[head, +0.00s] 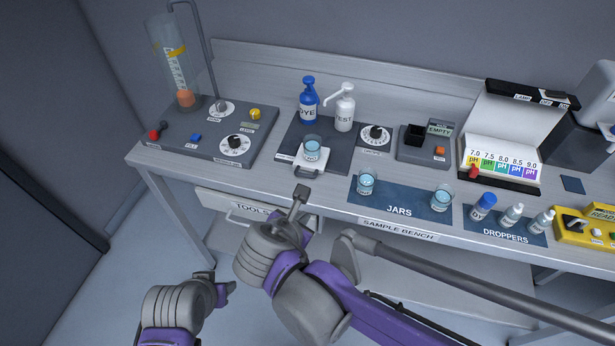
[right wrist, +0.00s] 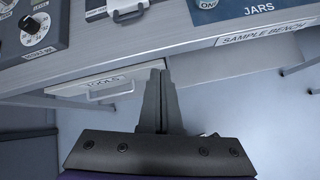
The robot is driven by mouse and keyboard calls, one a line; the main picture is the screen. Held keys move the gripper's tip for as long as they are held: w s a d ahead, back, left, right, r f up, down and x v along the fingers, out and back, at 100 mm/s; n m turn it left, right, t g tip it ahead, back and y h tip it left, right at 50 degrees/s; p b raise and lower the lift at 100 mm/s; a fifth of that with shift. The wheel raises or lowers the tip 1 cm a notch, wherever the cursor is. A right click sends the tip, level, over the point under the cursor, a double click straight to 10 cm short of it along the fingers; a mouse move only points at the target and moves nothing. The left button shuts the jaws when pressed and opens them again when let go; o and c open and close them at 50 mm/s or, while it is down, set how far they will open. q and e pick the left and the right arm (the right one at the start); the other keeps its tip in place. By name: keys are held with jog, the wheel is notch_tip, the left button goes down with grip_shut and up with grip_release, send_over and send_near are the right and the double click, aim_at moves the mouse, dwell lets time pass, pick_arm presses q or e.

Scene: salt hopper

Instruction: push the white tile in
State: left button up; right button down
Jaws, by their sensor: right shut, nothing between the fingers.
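The white tile (head: 317,167) lies at the front of the dark pump plate (head: 340,157), at the front edge of the bench, with a small handle facing me. A glass jar of pale blue liquid (head: 312,148) stands on it. The tile's front and handle show at the top of the right wrist view (right wrist: 118,7). My right gripper (head: 302,190) is shut and empty, just in front of and below the tile, apart from it.
Blue DYE and white REST pump bottles (head: 344,107) stand behind the tile. A grey control box (head: 235,135) with a knob is on the left. Two jars stand on the blue JARS mat (head: 400,198) on the right. The TOOLS drawer (head: 235,207) is below the bench edge.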

aim_at(310, 156)
jog(key=a+r+n+t, duration=0.1)
jog(key=a+r+n, duration=0.1)
jog(key=a+n, duration=0.15)
jog(key=w+d+f, duration=0.1)
jog(key=w+f, duration=0.1)
jog(key=w, duration=0.1)
jog(key=w+d+f, duration=0.1)
jog(key=w, duration=0.3)
jog(key=w+d+f, duration=0.1)
jog(key=w+f, duration=0.1)
jog(key=w, duration=0.2)
jog(key=shift+f, duration=0.3)
jog(key=shift+w+d, duration=0.15)
jog(key=shift+w, duration=0.25)
jog(key=w+d, duration=0.1)
jog(key=w, duration=0.2)
jog(key=w+d, duration=0.1)
jog(key=w, duration=0.2)
jog(key=w+d, duration=0.1)
jog(key=w, duration=0.2)
jog(key=shift+r, duration=0.1)
